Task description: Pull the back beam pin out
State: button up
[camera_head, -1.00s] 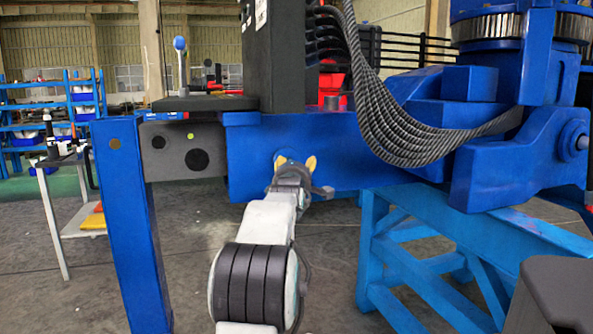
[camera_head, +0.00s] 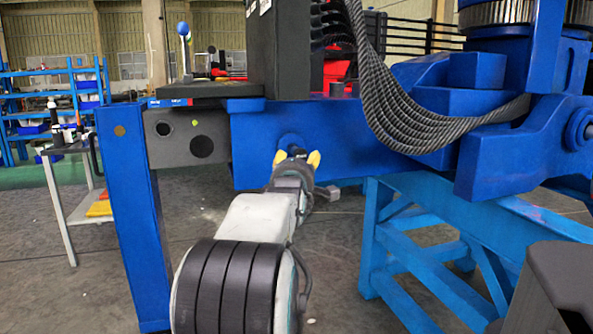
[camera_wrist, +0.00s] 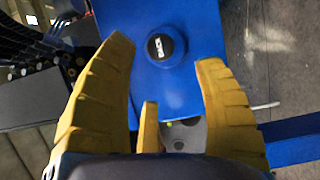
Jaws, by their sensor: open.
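The back beam pin (camera_wrist: 160,46) shows as a dark round end with a pale mark, set in a round blue boss on the blue beam. In the head view, the boss (camera_head: 290,141) is on the beam's face (camera_head: 250,150), and the pin's end is mostly hidden by my gripper (camera_head: 298,158). My gripper has yellow fingers and is open and empty. In the wrist view, the fingers (camera_wrist: 164,54) are spread on either side of the pin, apart from it. A shorter third finger (camera_wrist: 150,125) sits below the pin.
A blue leg (camera_head: 135,220) stands left of the beam, with a grey plate (camera_head: 175,148) between. A light-blue stand (camera_head: 430,205) is right of my arm. Dark hoses (camera_head: 385,110) hang above right. A side table (camera_head: 75,225) is far left. Floor under the beam is clear.

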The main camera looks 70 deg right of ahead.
jog(key=shift+v, duration=1.8)
jog(key=shift+w, duration=0.1)
